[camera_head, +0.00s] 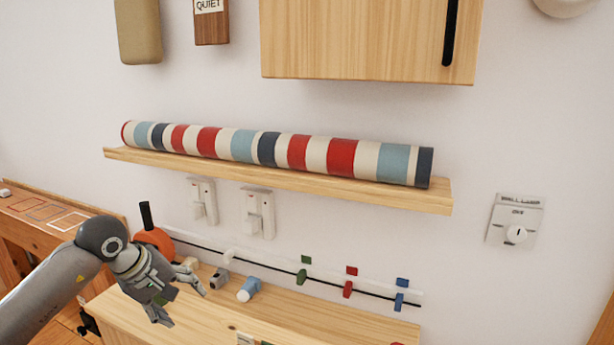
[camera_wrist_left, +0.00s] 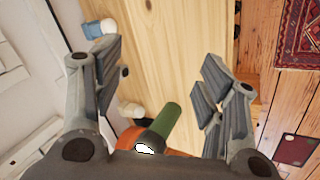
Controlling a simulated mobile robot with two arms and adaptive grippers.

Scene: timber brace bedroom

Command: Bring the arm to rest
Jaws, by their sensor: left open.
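My left arm (camera_head: 52,290) comes in from the left in the head view. Its left gripper (camera_head: 182,302) hangs over the left part of a low wooden bench top (camera_head: 300,318), with its fingers apart. In the left wrist view the left gripper (camera_wrist_left: 165,85) is open, with bare wood showing between its fingers and nothing held. An orange round thing with a dark upright handle (camera_head: 150,232) is behind the gripper; a dark green cylinder (camera_wrist_left: 165,122) shows near the palm in the wrist view. My right gripper is in neither view.
A striped roll (camera_head: 270,150) lies on a wall shelf (camera_head: 300,182) above the bench. Small blue-white (camera_head: 248,290) and grey (camera_head: 219,279) pieces stand near the gripper. A rail with coloured clips (camera_head: 347,289) runs along the wall. A wooden cabinet (camera_head: 355,40) hangs above.

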